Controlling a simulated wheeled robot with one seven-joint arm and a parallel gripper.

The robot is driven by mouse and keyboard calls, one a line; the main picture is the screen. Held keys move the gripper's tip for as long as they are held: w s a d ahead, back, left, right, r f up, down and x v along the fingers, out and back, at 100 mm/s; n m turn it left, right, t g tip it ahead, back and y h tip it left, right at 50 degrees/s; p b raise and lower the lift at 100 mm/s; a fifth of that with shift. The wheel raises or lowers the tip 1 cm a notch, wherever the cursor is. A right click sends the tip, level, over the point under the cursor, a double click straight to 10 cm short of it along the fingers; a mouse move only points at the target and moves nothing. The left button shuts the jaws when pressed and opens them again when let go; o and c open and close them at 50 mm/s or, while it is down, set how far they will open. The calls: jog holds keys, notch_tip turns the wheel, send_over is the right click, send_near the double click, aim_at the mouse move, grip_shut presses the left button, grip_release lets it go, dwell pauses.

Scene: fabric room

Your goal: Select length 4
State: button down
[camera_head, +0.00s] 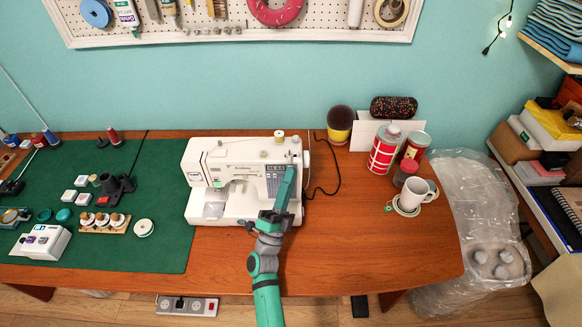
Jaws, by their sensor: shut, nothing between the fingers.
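The white sewing machine (225,155) stands on the table, with its body at the back and its needle area at the left. A small grey display and a stitch chart panel (272,181) are on its right front. My green arm reaches up from the bottom, across the machine's right part. My gripper (294,161) is at the arm's far end, close to the right side of the panel; it is shut and empty. The arm hides part of the panel's right side. The panel's markings and selected length are too small to read. Whether my fingertips touch the machine, I cannot tell.
A green cutting mat (120,235) with spools and small boxes covers the table's left. A mug (415,192), a red-and-white can (384,150) and a yellow-black pot (340,124) stand at the right. A black cable (333,188) lies beside the machine. The table's front right is clear.

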jog(key=shift+s, duration=0.7)
jog(key=shift+w, duration=0.2)
jog(key=shift+w, duration=0.25)
jog(key=shift+w, duration=0.1)
dwell(1.2)
jog(key=shift+s, duration=0.55)
jog(key=shift+s, duration=2.5)
jog(key=shift+f, duration=0.1)
